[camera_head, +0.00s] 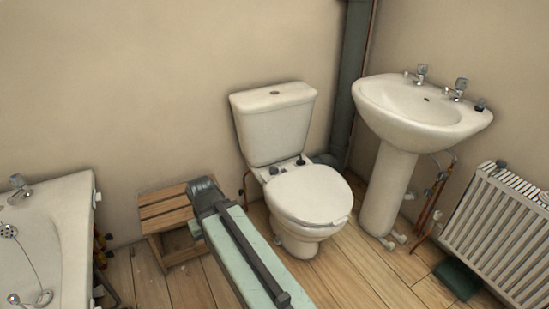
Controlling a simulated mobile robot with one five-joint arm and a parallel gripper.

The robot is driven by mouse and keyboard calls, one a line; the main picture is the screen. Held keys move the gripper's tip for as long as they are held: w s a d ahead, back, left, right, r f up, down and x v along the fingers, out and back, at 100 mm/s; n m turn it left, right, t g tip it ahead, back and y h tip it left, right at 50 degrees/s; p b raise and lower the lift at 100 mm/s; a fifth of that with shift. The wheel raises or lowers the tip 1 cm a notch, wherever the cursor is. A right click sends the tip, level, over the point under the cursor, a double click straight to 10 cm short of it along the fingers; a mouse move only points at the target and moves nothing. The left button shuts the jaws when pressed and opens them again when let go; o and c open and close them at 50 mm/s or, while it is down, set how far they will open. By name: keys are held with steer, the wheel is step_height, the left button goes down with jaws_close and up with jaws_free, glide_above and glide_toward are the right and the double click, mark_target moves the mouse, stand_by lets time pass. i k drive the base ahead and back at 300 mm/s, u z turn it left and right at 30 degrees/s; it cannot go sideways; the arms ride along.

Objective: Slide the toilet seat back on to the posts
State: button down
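The white toilet seat (312,194), with its lid down, lies flat over the bowl of the toilet (296,243). Two small dark posts (275,170) stand at the back of the bowl, just in front of the cistern (274,125). The seat's rear edge lies close to them; I cannot tell whether it meets them. My arm, a pale green beam with a dark rail, reaches in from the bottom, left of the toilet. Its dark far end, seemingly my gripper (204,192), is apart from the seat. Its fingers cannot be made out.
A wooden step stool (165,215) stands behind my arm by the wall. A bathtub (65,235) is at the left. A pedestal basin (420,115) and a radiator (500,230) are at the right. Wooden floor (365,275) is clear in front of the toilet.

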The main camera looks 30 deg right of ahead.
mark_target(266, 176)
steer(key=i, duration=1.25)
steer(key=z, duration=0.05)
